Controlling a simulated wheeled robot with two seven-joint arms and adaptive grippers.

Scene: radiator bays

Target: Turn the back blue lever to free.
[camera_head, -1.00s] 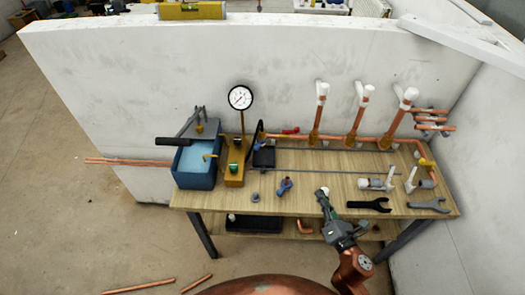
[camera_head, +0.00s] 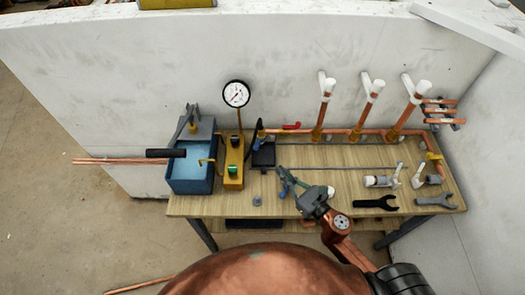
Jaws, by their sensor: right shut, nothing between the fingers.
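A small blue lever (camera_head: 261,133) stands upright at the left end of the copper pipe run, at the back of the bench, beside the gauge block. It is too small to read its exact setting. My right gripper (camera_head: 284,180) is over the middle of the bench, in front of and to the right of that lever and apart from it. Its fingers are shut with nothing held. A loose blue-handled fitting on the bench, seen earlier, is now mostly hidden by the fingers. My left gripper is out of view.
A red lever (camera_head: 291,126) is on the same pipe. A pressure gauge (camera_head: 236,94) stands on a yellow block beside a blue water tank (camera_head: 190,180). White-capped copper risers (camera_head: 327,95) stand at the back. Wrenches (camera_head: 375,203) and white-handled valves (camera_head: 381,181) lie at right.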

